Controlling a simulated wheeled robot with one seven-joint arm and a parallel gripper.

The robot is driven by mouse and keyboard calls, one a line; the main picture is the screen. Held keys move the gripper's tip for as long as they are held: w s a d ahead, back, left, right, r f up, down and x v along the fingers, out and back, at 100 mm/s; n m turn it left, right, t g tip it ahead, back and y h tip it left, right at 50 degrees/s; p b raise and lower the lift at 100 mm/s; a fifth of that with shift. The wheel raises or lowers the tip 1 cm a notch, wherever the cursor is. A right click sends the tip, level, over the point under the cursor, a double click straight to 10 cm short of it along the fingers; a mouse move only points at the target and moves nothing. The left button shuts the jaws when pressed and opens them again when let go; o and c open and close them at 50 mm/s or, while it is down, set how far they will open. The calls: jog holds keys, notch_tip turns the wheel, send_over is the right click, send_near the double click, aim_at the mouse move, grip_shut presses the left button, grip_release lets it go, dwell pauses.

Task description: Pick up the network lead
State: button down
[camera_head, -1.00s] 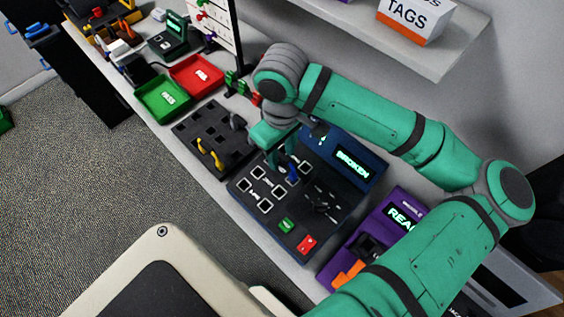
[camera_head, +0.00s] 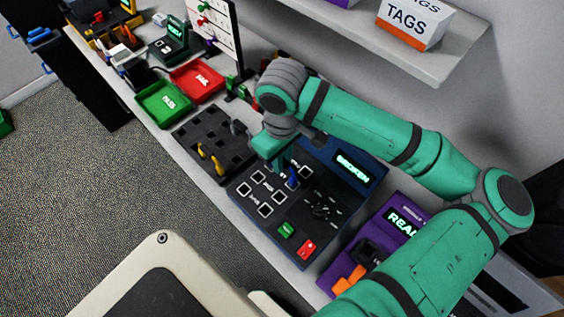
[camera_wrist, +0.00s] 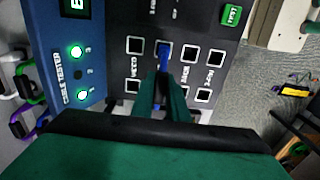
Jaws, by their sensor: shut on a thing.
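The network lead shows as a blue plug (camera_head: 292,178) at a socket in the top row of the dark cable tester (camera_head: 337,232). In the wrist view the blue plug (camera_wrist: 163,50) sits at a square port, between my fingertips. My gripper (camera_wrist: 163,76) is shut on it, with the fingers pointing at the tester's face. My gripper (camera_head: 283,165) partly hides the plug in the head view, and I cannot tell how deep the plug sits. The tester's display (camera_head: 352,167) reads BROKEN. In the wrist view two green lights glow on it.
A black holder (camera_head: 213,145) with yellow leads is left of the tester. Green PASS (camera_head: 164,104) and red FAIL (camera_head: 197,81) trays lie farther back. A purple device (camera_head: 385,232) stands to the right. A shelf (camera_head: 440,62) with a TAGS box (camera_head: 412,25) overhangs behind my arm.

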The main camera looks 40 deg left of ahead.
notch_tip(320, 180, up, 3)
jog(key=shift+f, duration=0.1)
jog(key=s+r, duration=1.3)
jog(key=s, duration=0.1)
jog(key=shift+d, duration=0.45)
